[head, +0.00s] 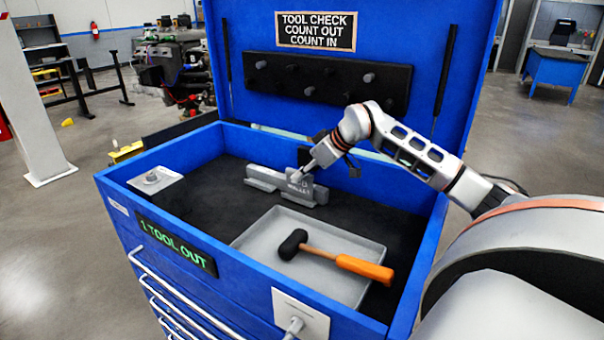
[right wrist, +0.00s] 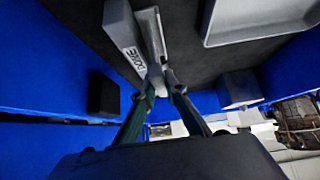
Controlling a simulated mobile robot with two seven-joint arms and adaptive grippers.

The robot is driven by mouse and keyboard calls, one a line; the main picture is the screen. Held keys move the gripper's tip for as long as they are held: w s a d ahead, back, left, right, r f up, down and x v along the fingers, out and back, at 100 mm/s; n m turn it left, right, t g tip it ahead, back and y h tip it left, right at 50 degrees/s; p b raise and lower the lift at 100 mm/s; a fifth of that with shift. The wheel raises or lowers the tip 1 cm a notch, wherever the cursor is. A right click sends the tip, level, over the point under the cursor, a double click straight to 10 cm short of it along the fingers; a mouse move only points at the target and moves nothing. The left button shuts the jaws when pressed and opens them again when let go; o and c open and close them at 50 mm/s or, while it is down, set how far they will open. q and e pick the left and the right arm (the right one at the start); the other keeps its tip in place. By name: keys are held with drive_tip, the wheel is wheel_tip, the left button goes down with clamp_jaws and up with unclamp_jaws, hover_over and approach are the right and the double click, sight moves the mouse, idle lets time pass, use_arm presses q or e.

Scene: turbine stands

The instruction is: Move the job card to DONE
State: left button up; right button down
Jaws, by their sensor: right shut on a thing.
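The grey job card (head: 309,191), with lettering ending in "MALLET", stands upright at the right part of a low grey card holder (head: 262,178) inside the blue tool chest. My right gripper (head: 308,168) reaches in from the right and is shut on the card's upper part. In the right wrist view, the fingers (right wrist: 162,84) close together on a thin grey plate, the card (right wrist: 153,38), seen nearly edge-on. Beside it is a holder block (right wrist: 124,35) marked "DONE". I cannot tell how deep the card sits in the holder. My left gripper is not in view.
A grey tray (head: 258,233) holds a black-headed mallet (head: 327,255) with an orange handle. A small light block (head: 154,180) sits at the chest's left corner. The blue walls and open lid (head: 385,35) bound the space.

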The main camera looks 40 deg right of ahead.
drive_tip(key=shift+s+a+f+g, duration=0.1)
drive_tip(key=shift+s+f+g, duration=0.05)
drive_tip(key=shift+f, duration=0.4)
drive_tip(key=shift+s+a+f+g, duration=0.1)
drive_tip(key=shift+f+g, duration=0.05)
drive_tip(key=shift+f, duration=0.35)
drive_tip(key=c, duration=2)
unclamp_jaws()
drive_tip(key=shift+w+d, duration=0.1)
drive_tip(key=shift+w, duration=0.05)
drive_tip(key=shift+w+d+f, duration=0.1)
drive_tip(key=shift+w, duration=0.05)
drive_tip(key=shift+r, duration=0.65)
drive_tip(key=shift+r+p, duration=2.55)
drive_tip(key=shift+r, duration=0.8)
drive_tip(key=shift+f, duration=0.1)
